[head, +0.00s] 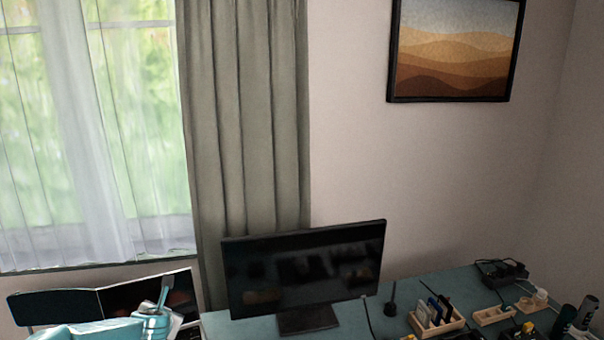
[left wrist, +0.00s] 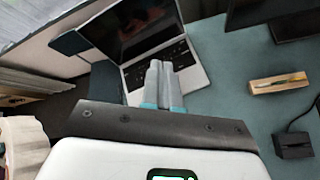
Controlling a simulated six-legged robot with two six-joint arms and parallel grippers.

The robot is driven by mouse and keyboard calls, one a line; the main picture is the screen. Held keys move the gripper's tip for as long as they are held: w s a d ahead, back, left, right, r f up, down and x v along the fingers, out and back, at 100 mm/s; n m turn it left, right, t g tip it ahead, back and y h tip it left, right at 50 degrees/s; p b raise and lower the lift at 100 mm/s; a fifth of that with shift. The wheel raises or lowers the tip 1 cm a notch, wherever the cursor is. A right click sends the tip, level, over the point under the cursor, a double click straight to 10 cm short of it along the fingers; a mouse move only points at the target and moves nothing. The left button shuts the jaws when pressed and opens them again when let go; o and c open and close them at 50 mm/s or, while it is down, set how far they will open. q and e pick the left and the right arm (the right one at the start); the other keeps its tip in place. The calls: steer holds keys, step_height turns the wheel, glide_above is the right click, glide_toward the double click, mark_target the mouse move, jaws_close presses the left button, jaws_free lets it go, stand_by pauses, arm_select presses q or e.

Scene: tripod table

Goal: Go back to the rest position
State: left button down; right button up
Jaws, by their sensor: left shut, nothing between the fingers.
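My left gripper (head: 164,290) shows at the bottom left of the head view, with teal arm parts below it. It is in front of an open laptop (head: 118,299). In the left wrist view, the two pale grey fingers of the left gripper (left wrist: 160,80) lie side by side, shut with nothing between them. They point at the laptop (left wrist: 190,75) and cover part of its keyboard and palm rest. I cannot tell how far above it they are. My right gripper is not in view.
A monitor (head: 303,265) stands on the teal desk (head: 440,284). To its right are a wooden organizer (head: 436,322), a dark cabled device (head: 502,272) and dark bottles. The wrist view shows a wooden tray (left wrist: 279,84) and a black box (left wrist: 293,145). A curtained window is behind.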

arm_select(q)
steer(key=s+d+f+m+g+h, duration=0.2)
steer(key=s+d+f+m, duration=0.5)
steer(key=f, duration=0.3)
steer(key=s+d+f+m+g+h, duration=0.2)
steer(key=s+d+f+m, duration=0.2)
steer(key=s+f+m, duration=0.45)
steer(key=s+d+f+m+g+h, duration=0.25)
steer(key=s+d+f+m, duration=0.2)
steer(key=s+m, duration=0.55)
steer(key=s+d+f+m+g+h, duration=0.1)
steer(key=s+d+f+m+g, duration=0.35)
steer(key=s, duration=0.85)
step_height(320, 180, down, 8)
steer(key=d+m+t+b, duration=0.1)
steer(key=b, duration=0.9)
steer(key=shift+w+f, duration=0.25)
steer(key=shift+d, duration=0.1)
